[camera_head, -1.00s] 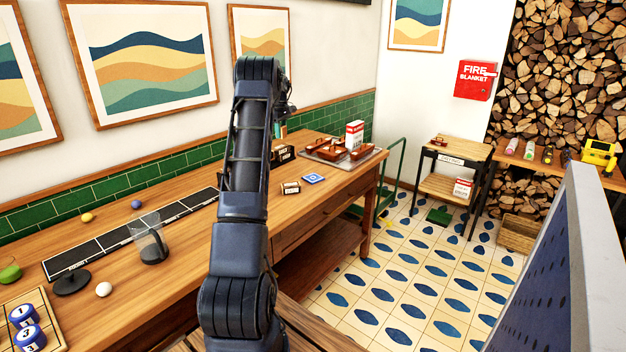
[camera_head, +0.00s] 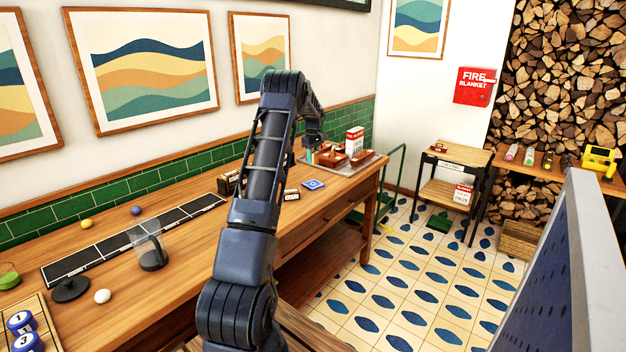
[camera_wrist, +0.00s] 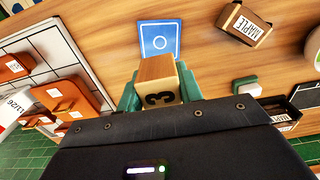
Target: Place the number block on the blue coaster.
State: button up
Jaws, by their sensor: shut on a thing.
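In the wrist view, my gripper (camera_wrist: 158,90) is shut on the number block (camera_wrist: 158,82), a wooden cube with a black 3 on one face. Its greenish fingers press on both sides of the block. In the head view the blue coaster (camera_head: 313,184) lies near the table's right end. My gripper (camera_head: 312,152) is above the table beyond it, and the block is too small to tell there.
A wooden block marked MAPLE (camera_wrist: 244,23) stands to the right of the coaster in the wrist view. A tray (camera_wrist: 62,45) with brown pieces lies to the left.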

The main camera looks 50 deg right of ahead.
aim_at(313, 184)
notch_tip(313, 184, down, 11)
dwell(0.6)
jog(key=shift+f, duration=0.15)
jog(key=o, duration=1)
